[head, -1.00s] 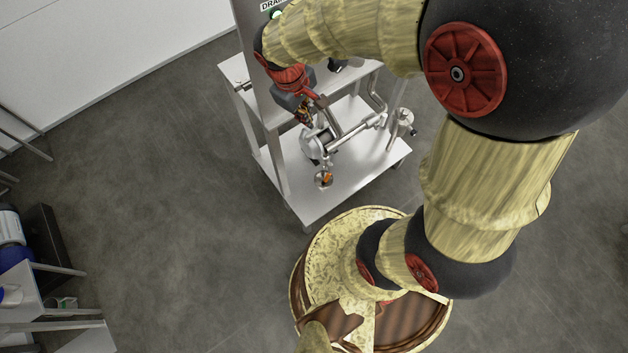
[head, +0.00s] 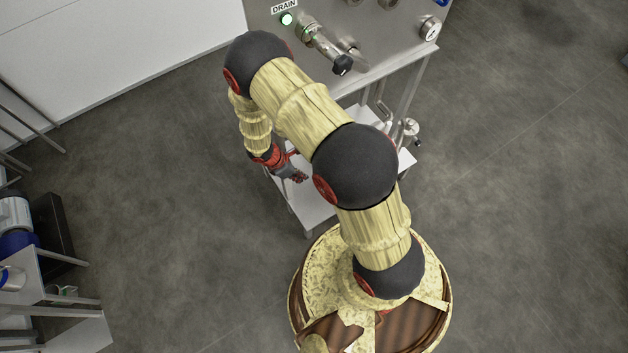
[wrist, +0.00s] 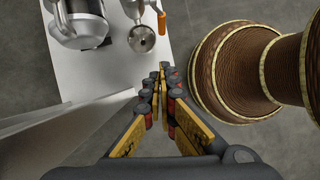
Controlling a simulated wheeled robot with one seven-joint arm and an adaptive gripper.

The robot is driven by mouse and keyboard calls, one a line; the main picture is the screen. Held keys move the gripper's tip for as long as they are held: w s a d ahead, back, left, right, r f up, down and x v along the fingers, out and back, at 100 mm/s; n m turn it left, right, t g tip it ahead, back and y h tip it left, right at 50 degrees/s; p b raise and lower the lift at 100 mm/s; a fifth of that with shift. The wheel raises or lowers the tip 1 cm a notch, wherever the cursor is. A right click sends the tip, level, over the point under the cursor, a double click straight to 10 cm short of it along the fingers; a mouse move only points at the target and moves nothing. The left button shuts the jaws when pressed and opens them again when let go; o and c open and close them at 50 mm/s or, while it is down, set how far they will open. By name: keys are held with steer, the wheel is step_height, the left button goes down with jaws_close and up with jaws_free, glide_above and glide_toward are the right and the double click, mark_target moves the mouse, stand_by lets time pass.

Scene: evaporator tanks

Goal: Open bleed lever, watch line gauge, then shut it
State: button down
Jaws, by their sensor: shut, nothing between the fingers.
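An orange lever (wrist: 162,20) shows at the top of the wrist view, beside a round metal fitting (wrist: 142,38) over the white shelf. I take it to be the bleed lever; in the head view my arm hides it. My gripper (wrist: 163,70) is shut and empty, apart from the lever, with its fingertips pointing toward the fitting. In the head view my gripper (head: 298,177) is over the front of the low shelf. A round white-faced gauge (head: 430,30) is on the steel panel at top right; its reading is too small to tell, and I cannot tell whether it is the line gauge.
A steel motor or pump body (wrist: 80,22) stands on the shelf (head: 312,212). The panel carries a green lamp (head: 287,19) under a DRAIN label and a valve with a black knob (head: 342,65). A stand leg (head: 411,85) rises at right.

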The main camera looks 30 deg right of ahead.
steer(key=d+r+b+x, duration=0.1)
steer(key=b+x, duration=0.4)
steer(key=x, duration=0.7)
steer(key=shift+s+d, duration=0.25)
steer(key=shift+d, duration=0.65)
steer(key=shift+f, duration=0.15)
steer(key=shift+d+f+b, duration=0.55)
steer(key=shift+d+f, duration=0.05)
steer(key=shift+f, duration=0.1)
